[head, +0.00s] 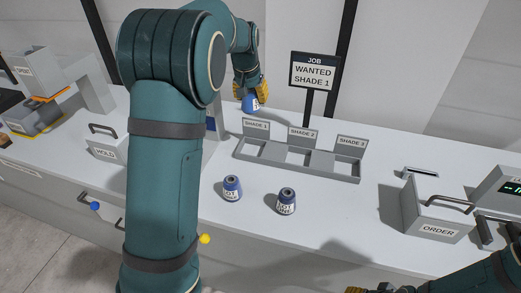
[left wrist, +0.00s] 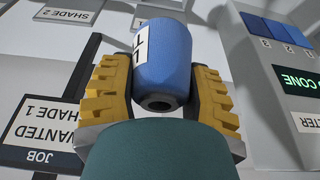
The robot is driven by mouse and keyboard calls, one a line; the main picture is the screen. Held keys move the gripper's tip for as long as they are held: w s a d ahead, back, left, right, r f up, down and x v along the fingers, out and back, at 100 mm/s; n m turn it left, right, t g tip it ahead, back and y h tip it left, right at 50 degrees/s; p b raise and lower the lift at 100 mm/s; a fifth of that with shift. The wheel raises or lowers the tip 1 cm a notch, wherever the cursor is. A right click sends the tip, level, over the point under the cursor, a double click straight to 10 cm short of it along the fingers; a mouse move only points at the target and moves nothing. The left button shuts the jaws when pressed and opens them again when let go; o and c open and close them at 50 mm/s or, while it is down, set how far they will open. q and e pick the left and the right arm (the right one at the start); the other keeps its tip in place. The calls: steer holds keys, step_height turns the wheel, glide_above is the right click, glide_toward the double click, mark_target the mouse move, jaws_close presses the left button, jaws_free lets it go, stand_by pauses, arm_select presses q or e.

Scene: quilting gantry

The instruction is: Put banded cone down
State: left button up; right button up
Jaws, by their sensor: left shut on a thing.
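My left gripper (head: 252,90) is shut on a blue cone (head: 250,104) with a white label band. It is beyond the left end of the shade rack (head: 240,153); whether the cone touches the counter is unclear. In the left wrist view the yellow fingers (left wrist: 160,80) clasp the cone (left wrist: 172,55) on both sides, with its dark end hole facing the camera. Two more blue cones with white labels stand upright on the counter, one at left (head: 232,188) and one at right (head: 287,201). My right gripper (head: 368,290) is partly cut off at the bottom edge; its opening is unclear.
The rack's compartments, marked SHADE 1, 2 and 3, look empty. A sign (head: 314,72) reading WANTED SHADE 1 stands behind it. A HOLD box (head: 105,150) is at left and an ORDER box (head: 435,215) at right. The front middle counter is clear around the standing cones.

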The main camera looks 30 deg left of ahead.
arm_select(q)
step_height(320, 180, down, 18)
steer(key=b, duration=0.3)
steer(key=shift+b, duration=0.4)
steer(key=o, duration=1.2)
steer(key=shift+f, duration=0.1)
steer(key=shift+r, duration=0.45)
steer(key=p+v, duration=0.1)
steer(key=v, duration=0.4)
steer(key=p+v, duration=0.1)
steer(key=v, duration=0.5)
steer(key=shift+s+r+p, duration=0.25)
steer(key=shift+s+p, duration=0.05)
steer(key=shift+p, duration=0.05)
steer(key=shift+f, duration=0.1)
